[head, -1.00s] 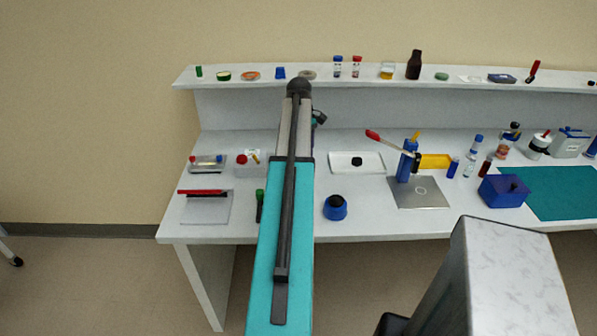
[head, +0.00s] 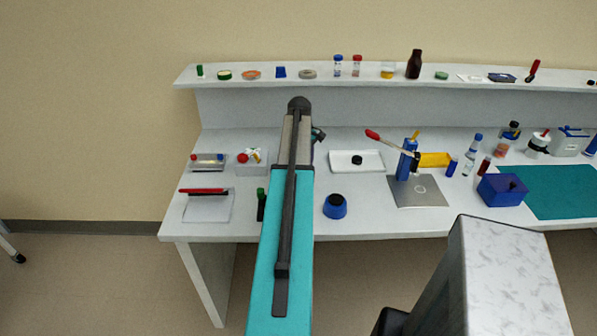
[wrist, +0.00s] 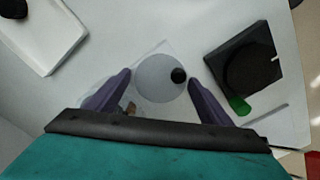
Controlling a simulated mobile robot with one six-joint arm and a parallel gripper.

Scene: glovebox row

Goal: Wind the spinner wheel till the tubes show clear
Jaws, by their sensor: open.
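A pale grey round disc (wrist: 158,80) with a small black knob (wrist: 178,75) near its edge lies in the middle of the wrist view; it looks like the spinner wheel. It sits on a clear, squarish base. My gripper (wrist: 161,78) is open, its two purple fingers on either side of the disc in the picture, with nothing held between them. I cannot tell how high above the disc they are. In the head view my arm hides the wheel and the fingers. I cannot make out the wheel's tubes.
A dark square block (wrist: 245,65) with a round top is right of the disc in the wrist view. A white tray (head: 370,168) with a black piece is right of my arm. A blue-black round pot (head: 335,207) stands near the bench's front. A shelf (head: 445,88) with small items runs behind.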

